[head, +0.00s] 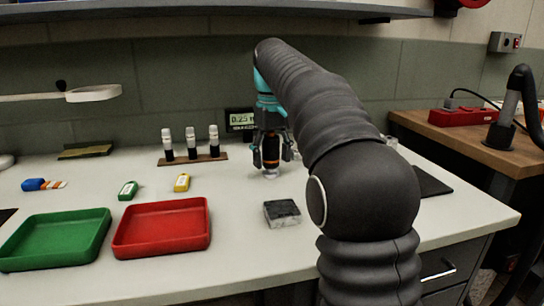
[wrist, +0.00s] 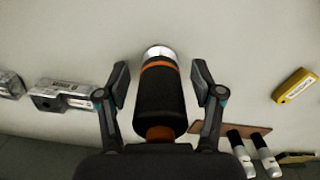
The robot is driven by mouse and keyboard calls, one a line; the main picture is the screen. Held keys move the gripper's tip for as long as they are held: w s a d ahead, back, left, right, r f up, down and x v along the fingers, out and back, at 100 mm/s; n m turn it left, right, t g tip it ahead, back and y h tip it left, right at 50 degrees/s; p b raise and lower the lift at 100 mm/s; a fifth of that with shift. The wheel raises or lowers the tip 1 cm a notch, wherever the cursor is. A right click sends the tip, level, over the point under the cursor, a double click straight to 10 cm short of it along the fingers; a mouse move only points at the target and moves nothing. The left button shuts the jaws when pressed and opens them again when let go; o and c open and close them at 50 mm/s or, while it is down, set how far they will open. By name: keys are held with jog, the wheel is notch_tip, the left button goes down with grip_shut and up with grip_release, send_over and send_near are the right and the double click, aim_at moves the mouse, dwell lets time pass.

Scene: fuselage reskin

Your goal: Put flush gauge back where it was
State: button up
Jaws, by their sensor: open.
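A black cylinder with an orange band and a silver foot, which I take for the flush gauge (head: 271,151), stands upright at the back middle of the white bench. Its foot appears to be on the bench top. My gripper (head: 270,140) is above and around it, pointing down. In the wrist view the gauge (wrist: 160,95) lies between the two open fingers of my gripper (wrist: 160,84), with a gap visible on each side. My arm hides the part of the bench to the right of it.
A rack (head: 200,159) with three dark-and-white vials stands left of the gauge, a small display (head: 242,121) behind. A dark block (head: 282,213) lies in front. Red (head: 162,252) and green (head: 15,262) trays are front left. The wrist view shows a grey device (wrist: 62,95) at left.

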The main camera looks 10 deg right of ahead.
notch_tip(320, 180, up, 8)
jog(key=p, duration=0.2)
jog(key=shift+f+p, duration=0.2)
jog(key=shift+p, duration=0.15)
dwell(1.2)
